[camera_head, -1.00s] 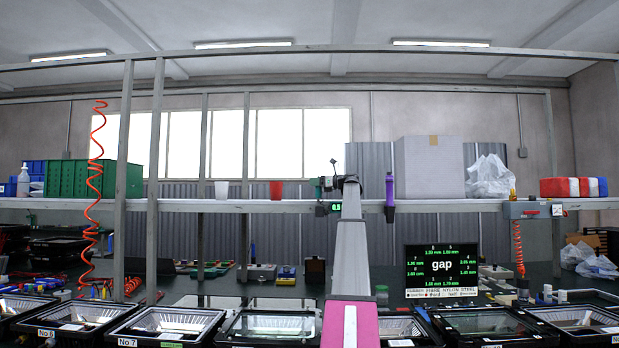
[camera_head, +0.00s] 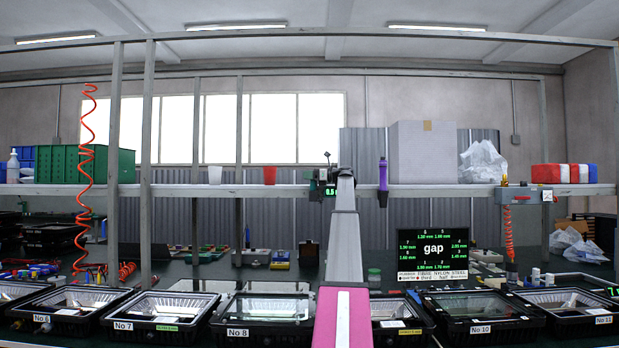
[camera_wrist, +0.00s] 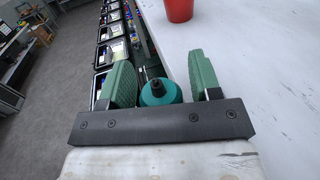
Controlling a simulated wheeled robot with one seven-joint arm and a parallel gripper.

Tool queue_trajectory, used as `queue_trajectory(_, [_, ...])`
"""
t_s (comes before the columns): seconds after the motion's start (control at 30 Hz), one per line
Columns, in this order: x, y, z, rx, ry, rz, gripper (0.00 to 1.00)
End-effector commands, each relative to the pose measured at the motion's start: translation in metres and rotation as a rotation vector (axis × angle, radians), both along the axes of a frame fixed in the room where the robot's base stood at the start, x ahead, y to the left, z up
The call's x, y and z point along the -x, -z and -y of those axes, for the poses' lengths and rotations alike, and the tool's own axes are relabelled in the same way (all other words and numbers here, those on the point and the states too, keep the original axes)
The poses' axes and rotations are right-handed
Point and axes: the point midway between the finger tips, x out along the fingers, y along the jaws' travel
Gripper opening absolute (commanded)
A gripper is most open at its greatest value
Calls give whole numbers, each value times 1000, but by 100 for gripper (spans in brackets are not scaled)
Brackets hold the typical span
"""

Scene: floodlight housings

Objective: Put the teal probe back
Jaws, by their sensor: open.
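A teal round-bodied piece with a black tip, which looks like the teal probe (camera_wrist: 160,92), stands between the green fingers of my gripper (camera_wrist: 158,85) in the wrist view. The fingers are spread, with a visible gap on its right; contact on its left cannot be told. Its lower part is hidden by the dark gripper bar. In the head view my gripper (camera_head: 318,182) is at the shelf edge, beside a small green-lit display (camera_head: 330,191); the probe cannot be made out there.
The pale shelf (camera_head: 225,189) carries a red cup (camera_head: 270,175), a white cup (camera_head: 215,175), a purple bottle (camera_head: 383,175) and a large box (camera_head: 424,152). Below are numbered black trays (camera_head: 160,312) and a "gap" screen (camera_head: 433,247). Upright posts (camera_head: 148,160) cross the view.

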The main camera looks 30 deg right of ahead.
Motion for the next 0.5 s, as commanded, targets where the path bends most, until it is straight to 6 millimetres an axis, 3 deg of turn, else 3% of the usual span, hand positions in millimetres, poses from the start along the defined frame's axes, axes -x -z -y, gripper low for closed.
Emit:
queue_trajectory(0.17, [6, 4, 6, -1, 1, 1, 58])
queue_trajectory(0.5, [57, 6, 43, 0, 3, 0, 58])
